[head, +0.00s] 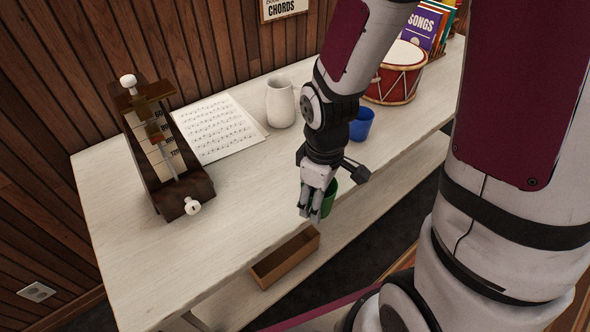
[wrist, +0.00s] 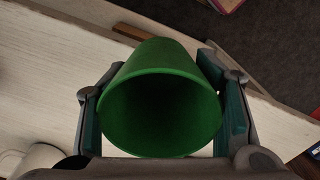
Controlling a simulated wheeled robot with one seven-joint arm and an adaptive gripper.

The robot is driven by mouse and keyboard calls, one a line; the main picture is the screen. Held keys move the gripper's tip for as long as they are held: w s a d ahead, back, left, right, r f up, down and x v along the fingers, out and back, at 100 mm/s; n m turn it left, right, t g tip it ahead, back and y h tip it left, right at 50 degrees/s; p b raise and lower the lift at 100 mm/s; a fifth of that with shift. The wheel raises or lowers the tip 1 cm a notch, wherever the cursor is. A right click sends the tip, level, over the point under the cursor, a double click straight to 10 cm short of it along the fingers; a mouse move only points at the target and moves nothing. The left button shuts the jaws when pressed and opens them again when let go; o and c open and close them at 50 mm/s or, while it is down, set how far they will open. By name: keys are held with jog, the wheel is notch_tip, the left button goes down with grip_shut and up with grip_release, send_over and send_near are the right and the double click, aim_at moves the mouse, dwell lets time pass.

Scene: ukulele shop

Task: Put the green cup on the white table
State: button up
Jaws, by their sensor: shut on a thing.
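The green cup (wrist: 160,98) fills the middle of the wrist view, its open mouth facing the camera. My gripper (wrist: 163,110) is shut on it, with a finger on each side. In the head view my gripper (head: 317,217) hangs near the front edge of the white table (head: 190,262), and the green cup (head: 328,199) shows partly behind the fingers. The cup appears to be held above the tabletop; the exact gap cannot be told.
A blue cup (head: 361,124), white pitcher (head: 281,104), sheet music (head: 216,127), wooden stand (head: 160,150) and red drum (head: 394,73) are on the table. The tabletop's front left is clear.

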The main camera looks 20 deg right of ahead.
jog(key=w, duration=0.9)
jog(key=w+f, duration=0.1)
jog(key=w, duration=0.3)
jog(key=shift+w+d+f, duration=0.1)
jog(key=shift+w+d, duration=0.05)
jog(key=shift+f, duration=1.75)
jog(key=o, duration=1.2)
jog(key=shift+f, duration=0.1)
jog(key=shift+c, duration=0.2)
notch_tip(320, 180, up, 12)
jog(key=s+r+m+t, duration=0.2)
jog(key=s+r+m, duration=0.2)
jog(key=s+r, duration=0.65)
jog(key=s+r+m+t, duration=0.1)
jog(key=s+r+m, duration=0.3)
jog(key=s, duration=1)
jog(key=shift+s+d+p, duration=0.15)
jog(key=shift+s+p, duration=0.15)
jog(key=shift+s, duration=0.05)
